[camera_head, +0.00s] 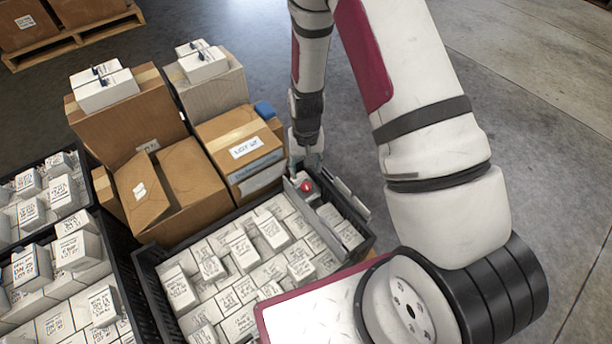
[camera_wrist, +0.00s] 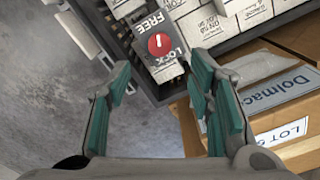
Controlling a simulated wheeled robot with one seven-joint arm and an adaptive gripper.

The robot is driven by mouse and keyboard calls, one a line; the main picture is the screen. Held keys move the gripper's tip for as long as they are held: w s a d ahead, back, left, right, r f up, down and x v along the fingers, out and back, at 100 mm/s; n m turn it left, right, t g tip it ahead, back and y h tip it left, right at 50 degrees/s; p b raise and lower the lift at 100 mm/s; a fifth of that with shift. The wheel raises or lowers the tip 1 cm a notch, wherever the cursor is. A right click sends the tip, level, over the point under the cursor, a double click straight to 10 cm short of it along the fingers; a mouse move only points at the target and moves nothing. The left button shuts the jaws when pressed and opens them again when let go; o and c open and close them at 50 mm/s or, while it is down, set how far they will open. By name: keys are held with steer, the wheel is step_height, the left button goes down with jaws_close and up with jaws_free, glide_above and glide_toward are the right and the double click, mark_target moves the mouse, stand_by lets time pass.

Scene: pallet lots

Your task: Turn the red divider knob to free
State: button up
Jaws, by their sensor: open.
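The red divider knob (camera_head: 306,186) sits on a grey housing at the far right corner of the black crate (camera_head: 360,236). In the wrist view the red knob (camera_wrist: 158,43) is round with a pale pointer line, between the printed words FREE and LOCK. The line runs roughly along the FREE–LOCK direction; I cannot tell which end is the pointer. My gripper (camera_wrist: 160,92) is open, its teal fingers apart, with the knob beyond the fingertips and between their lines. In the head view my gripper (camera_head: 304,162) is just behind the knob, apart from it as far as I can tell.
White labelled boxes (camera_head: 241,249) fill the crate. A grey divider (camera_head: 330,225) runs from the housing. Bare floor lies to the right.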

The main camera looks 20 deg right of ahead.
steer(key=shift+r, duration=1.75)
steer(key=shift+r, duration=0.1)
steer(key=s+r+n, duration=0.1)
steer(key=s+r, duration=0.3)
steer(key=r, duration=0.8)
steer(key=s+r, duration=0.5)
steer(key=r, duration=0.7)
steer(key=s+r+n, duration=0.1)
steer(key=s+r, duration=0.5)
steer(key=s, duration=0.6)
steer(key=s+r, duration=0.5)
steer(key=s, duration=0.7)
step_height(320, 180, up, 35)
steer(key=n+t+p, duration=0.1)
steer(key=t+p, duration=0.3)
steer(key=p, duration=2.9)
steer(key=shift+d, duration=0.3)
